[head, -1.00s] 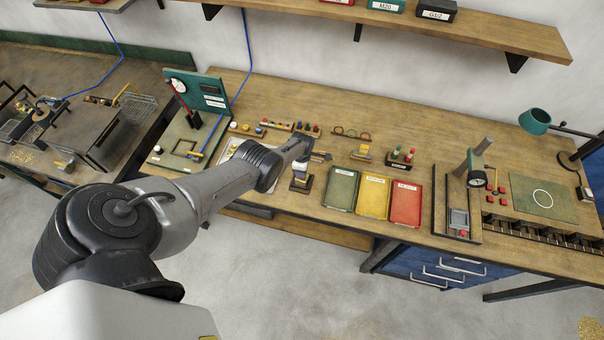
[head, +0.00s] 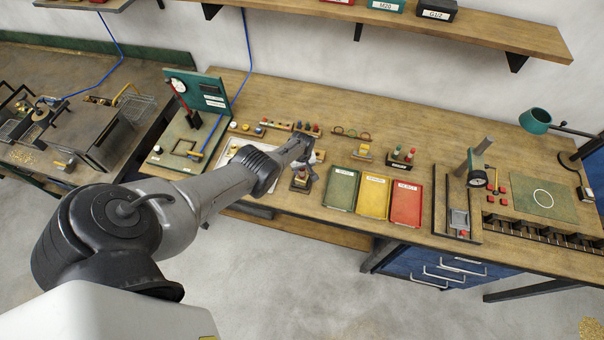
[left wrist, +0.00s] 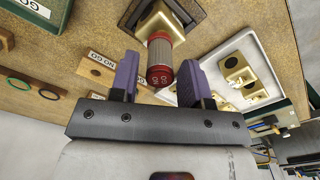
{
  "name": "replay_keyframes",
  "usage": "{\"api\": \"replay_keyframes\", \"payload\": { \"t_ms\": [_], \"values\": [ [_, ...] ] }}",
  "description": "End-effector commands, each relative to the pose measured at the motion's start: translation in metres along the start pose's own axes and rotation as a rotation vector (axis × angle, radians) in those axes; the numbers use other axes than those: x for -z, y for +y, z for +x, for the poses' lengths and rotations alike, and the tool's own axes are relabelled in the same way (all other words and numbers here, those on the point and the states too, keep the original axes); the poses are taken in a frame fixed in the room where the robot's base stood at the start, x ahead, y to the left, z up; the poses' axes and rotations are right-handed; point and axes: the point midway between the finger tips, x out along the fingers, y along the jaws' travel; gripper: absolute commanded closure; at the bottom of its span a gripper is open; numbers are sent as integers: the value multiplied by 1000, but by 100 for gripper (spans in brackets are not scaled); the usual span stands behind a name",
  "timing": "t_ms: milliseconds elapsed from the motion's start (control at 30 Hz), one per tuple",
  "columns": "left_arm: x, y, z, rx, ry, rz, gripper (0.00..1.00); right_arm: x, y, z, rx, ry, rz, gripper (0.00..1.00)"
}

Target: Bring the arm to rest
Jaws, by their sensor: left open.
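My left gripper (head: 310,157) is open above the front of the bench; its two purple fingers (left wrist: 158,82) also show in the left wrist view. A plug gauge with a red end (left wrist: 160,76) and a knurled grey body stands in a brass part (left wrist: 160,22), which sits on a dark square base (left wrist: 130,14). The red end lies between the fingers in the picture, apart from both. In the head view the dark base (head: 299,187) is just below my gripper, with the gauge partly hidden. My right gripper is not in view.
A white tray with brass parts (left wrist: 236,70) lies beside the base. Green (head: 341,189), yellow (head: 374,196) and red (head: 406,203) trays are to the right. A teal gauge stand (head: 203,95) is on the left. Small racks stand behind my gripper.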

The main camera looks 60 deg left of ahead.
Motion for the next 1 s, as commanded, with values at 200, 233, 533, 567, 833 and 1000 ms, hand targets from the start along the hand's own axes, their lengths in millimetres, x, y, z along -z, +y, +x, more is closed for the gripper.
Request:
{"api": "replay_keyframes", "payload": {
  "t_ms": [200, 233, 533, 567, 833, 1000],
  "values": [
    [0, 0, 0, 0, 0, 16, 57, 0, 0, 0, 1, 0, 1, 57],
    [0, 0, 0, 0, 1, 16, 57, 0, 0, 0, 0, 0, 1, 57],
    [0, 0, 0, 0, 1, 14, 84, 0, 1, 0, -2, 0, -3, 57],
    [0, 0, 0, 0, 1, 14, 87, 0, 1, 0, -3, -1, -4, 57],
    [0, 0, -1, -1, 1, -173, 93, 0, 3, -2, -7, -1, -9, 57],
    [0, -1, -1, 0, -1, -426, 93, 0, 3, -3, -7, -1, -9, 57]
  ]
}}
